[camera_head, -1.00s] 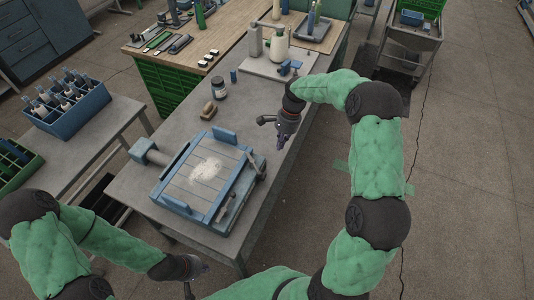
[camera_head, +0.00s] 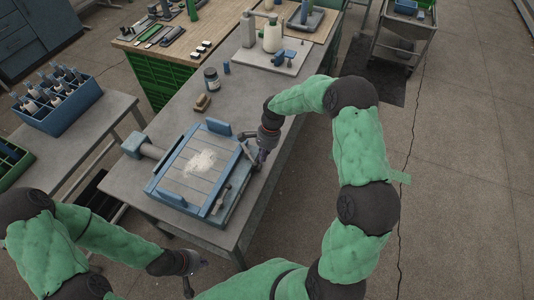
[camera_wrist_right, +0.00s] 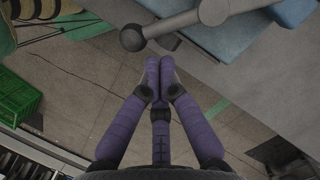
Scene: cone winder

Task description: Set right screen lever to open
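The vibrating screen box, a blue frame (camera_head: 166,192) with pale powder on its slatted top, stands on the grey bench. A grey lever (camera_head: 219,201) lies along its right side near the front. Another lever (camera_head: 247,151) is at its right rear, partly hidden by my right gripper (camera_head: 262,160). In the right wrist view a grey lever (camera_wrist_right: 175,24) ends in a dark ball knob (camera_wrist_right: 132,40). My right gripper's purple fingertips (camera_wrist_right: 160,68) are together, just beside the knob with nothing visible between them. My left gripper (camera_head: 195,277) is open and empty, lower left, away from the box.
A brown block (camera_head: 201,103) and a dark jar (camera_head: 212,79) stand behind the box. A blue crate of bottles (camera_head: 62,112) is on the left table. A green crate (camera_wrist_right: 17,98) shows in the right wrist view. The floor right of the bench is mostly clear.

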